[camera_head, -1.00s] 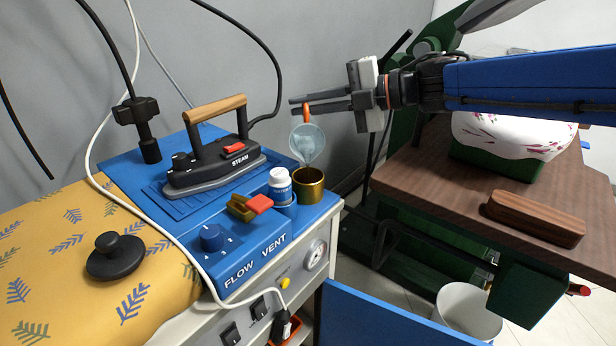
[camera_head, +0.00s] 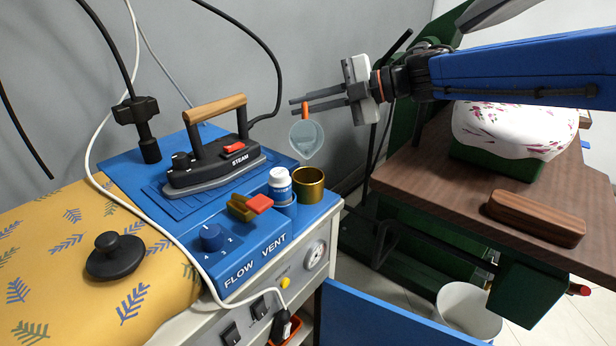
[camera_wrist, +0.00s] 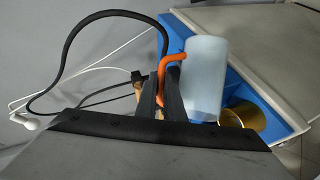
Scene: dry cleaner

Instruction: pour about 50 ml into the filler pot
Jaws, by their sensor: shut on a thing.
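My gripper (camera_head: 317,106) is shut on the orange handle (camera_head: 304,112) of a translucent jug (camera_head: 306,140). The jug hangs tilted just above the brass filler pot (camera_head: 309,184), its lip pointing down. No stream of liquid shows between lip and pot. In the wrist view the jug (camera_wrist: 205,75) is beside my fingers, with the pot (camera_wrist: 243,115) partly behind its edge. How much liquid is in the jug or pot cannot be told.
A white bottle (camera_head: 280,185) stands right beside the pot. A steam iron (camera_head: 215,155) and a red-tipped lever (camera_head: 250,205) are to its left on the blue panel. A brown board (camera_head: 535,215) lies on the wooden table at right.

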